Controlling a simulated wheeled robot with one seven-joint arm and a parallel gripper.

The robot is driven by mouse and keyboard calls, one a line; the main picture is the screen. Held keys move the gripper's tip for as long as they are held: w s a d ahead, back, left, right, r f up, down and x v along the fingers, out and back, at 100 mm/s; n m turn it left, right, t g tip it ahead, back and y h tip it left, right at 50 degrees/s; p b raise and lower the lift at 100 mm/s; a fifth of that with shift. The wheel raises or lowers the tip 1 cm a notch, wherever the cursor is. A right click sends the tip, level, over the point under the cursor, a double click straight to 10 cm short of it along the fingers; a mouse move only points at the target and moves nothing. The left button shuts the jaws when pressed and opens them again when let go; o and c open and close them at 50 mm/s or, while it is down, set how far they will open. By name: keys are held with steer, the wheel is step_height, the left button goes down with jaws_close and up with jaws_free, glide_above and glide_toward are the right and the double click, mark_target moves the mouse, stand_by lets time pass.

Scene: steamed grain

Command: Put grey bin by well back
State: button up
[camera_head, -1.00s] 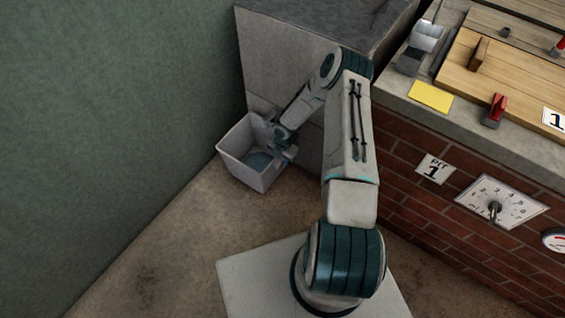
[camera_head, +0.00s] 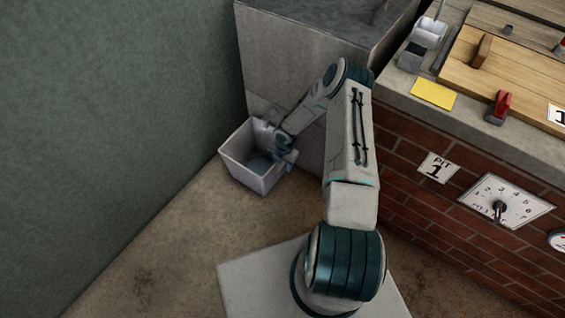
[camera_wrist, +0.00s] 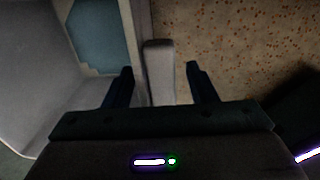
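The grey bin (camera_head: 244,171) stands upright on the floor, in the corner between the green wall and the large grey stone block, which looks like the well (camera_head: 285,60). The bin holds something flat and bluish-grey. My gripper (camera_head: 284,157) is at the bin's right rim. In the wrist view my gripper (camera_wrist: 160,84) is open, its two fingers either side of a pale grip tab (camera_wrist: 158,72) on the bin's rim. A gap shows on both sides of the tab. The bin's inside (camera_wrist: 100,35) shows at left there.
A brick counter (camera_head: 420,200) with wooden boards (camera_head: 500,70), a red-handled item (camera_head: 499,107), a yellow card (camera_head: 433,93) and a dial (camera_head: 505,202) stands at the right. The green wall (camera_head: 110,120) closes the left side. Bare floor (camera_head: 160,250) lies in front of the bin.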

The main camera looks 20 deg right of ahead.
steer(key=s+r+m+h+p, duration=0.1)
steer(key=s+r+m, duration=0.25)
steer(key=r, duration=0.95)
steer(key=s+r+m+h+p, duration=0.15)
steer(key=r+m, duration=0.25)
steer(key=r, duration=0.9)
steer(key=s+r+m+h+p, duration=0.1)
steer(key=s+r+m+p, duration=0.2)
steer(key=r, duration=1)
steer(key=s+a+r+m+y, duration=0.1)
steer(key=s+a+r+m, duration=0.1)
steer(key=s+r+m, duration=0.2)
steer(key=s+a+r+m+y+b, duration=0.1)
steer(key=s+a+r+m, duration=0.2)
steer(key=s+r+m, duration=0.2)
steer(key=s+a+r+m+y, duration=0.1)
steer(key=s+a+r+m, duration=0.1)
steer(key=s+r+m, duration=0.3)
steer(key=s, duration=0.4)
steer(key=shift+s+a+t, duration=0.3)
steer(key=shift+s, duration=0.1)
steer(key=shift+r+m, duration=0.25)
